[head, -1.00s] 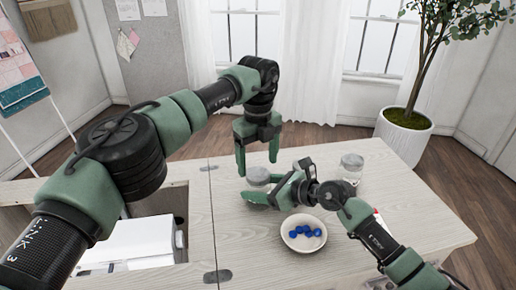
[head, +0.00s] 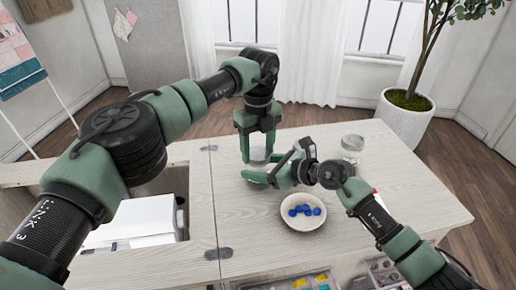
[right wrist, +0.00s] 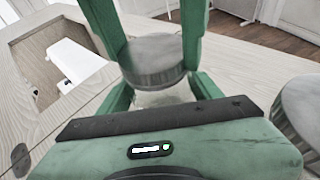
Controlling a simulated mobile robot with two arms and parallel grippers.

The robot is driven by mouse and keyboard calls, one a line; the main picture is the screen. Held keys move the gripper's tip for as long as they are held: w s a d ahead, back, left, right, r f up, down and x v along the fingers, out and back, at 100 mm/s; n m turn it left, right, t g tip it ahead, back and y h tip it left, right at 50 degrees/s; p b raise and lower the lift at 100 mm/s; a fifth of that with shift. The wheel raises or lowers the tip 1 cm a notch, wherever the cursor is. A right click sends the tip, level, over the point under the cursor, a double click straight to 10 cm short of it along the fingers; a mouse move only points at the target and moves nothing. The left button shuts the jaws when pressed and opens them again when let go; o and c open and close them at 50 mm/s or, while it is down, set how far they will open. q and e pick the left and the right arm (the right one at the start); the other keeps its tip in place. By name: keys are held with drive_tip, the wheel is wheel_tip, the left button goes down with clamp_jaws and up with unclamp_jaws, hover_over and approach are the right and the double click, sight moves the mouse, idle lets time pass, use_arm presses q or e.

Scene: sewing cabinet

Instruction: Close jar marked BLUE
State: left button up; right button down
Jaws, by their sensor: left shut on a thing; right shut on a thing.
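A clear glass jar with a grey metal lid (right wrist: 153,60) stands upright on the table. In the head view the jar (head: 257,155) is partly hidden between my grippers. My left gripper (head: 257,160) reaches down from above, its fingers shut on either side of the lid; these fingers also show in the right wrist view. My right gripper (right wrist: 160,100) is shut from the side around the glass below the lid. The lid sits at the jar's top; I cannot tell whether it is threaded on. No BLUE marking is readable. A white bowl (head: 290,223) holds several blue pieces (head: 303,210).
A second lidded glass jar (head: 351,146) stands to the right on the table (head: 400,190); its lid shows in the right wrist view (right wrist: 300,105). The cabinet has an opening at left with a white machine (head: 130,225). A potted plant (head: 405,118) stands behind the right edge.

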use_arm(q)
drive_tip(key=m, duration=2.4)
drive_tip(key=o, duration=1.5)
drive_tip(key=shift+o, duration=0.2)
drive_tip(key=shift+r, duration=2.25)
drive_tip(key=shift+c, duration=0.3)
